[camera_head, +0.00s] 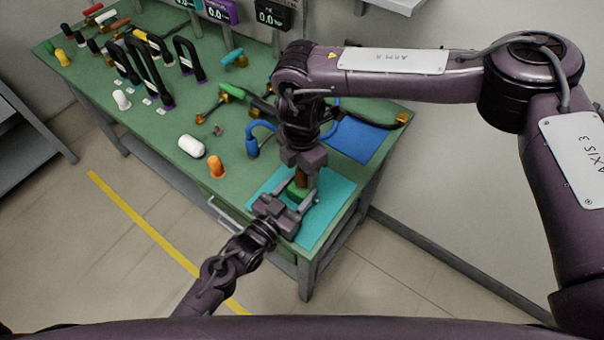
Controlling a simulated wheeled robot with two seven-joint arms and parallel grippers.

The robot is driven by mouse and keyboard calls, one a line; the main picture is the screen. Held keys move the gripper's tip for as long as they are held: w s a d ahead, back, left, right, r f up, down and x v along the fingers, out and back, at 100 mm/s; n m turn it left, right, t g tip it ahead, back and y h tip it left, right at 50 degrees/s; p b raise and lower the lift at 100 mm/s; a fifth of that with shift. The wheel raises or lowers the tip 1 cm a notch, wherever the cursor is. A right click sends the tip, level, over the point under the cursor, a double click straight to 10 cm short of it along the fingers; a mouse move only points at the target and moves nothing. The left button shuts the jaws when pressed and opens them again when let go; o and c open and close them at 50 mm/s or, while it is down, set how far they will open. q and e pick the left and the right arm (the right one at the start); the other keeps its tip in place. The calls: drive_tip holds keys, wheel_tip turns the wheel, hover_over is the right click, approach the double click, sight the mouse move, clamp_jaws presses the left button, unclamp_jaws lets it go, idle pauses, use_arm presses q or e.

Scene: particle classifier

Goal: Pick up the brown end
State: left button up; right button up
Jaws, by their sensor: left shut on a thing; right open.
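The brown end (301,179) is the small upper part of a piece with a green lower part (297,190), upright above the teal mat (335,197). My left gripper (296,194) comes in from the lower left and is shut on the green part. My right gripper (303,177) points down from above and is open, with its fingers around the brown end. I cannot tell whether those fingers touch it. The grippers hide much of the piece.
On the green table (165,125), a white cylinder (191,146), an orange piece (216,166) and a blue piece (252,147) stand to the left. A blue mat (358,139) lies behind my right gripper.

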drive_tip(key=shift+f, duration=0.7)
drive_tip(key=c, duration=1)
wheel_tip(320, 180, up, 10)
drive_tip(key=shift+r, duration=0.1)
drive_tip(key=shift+c, duration=0.2)
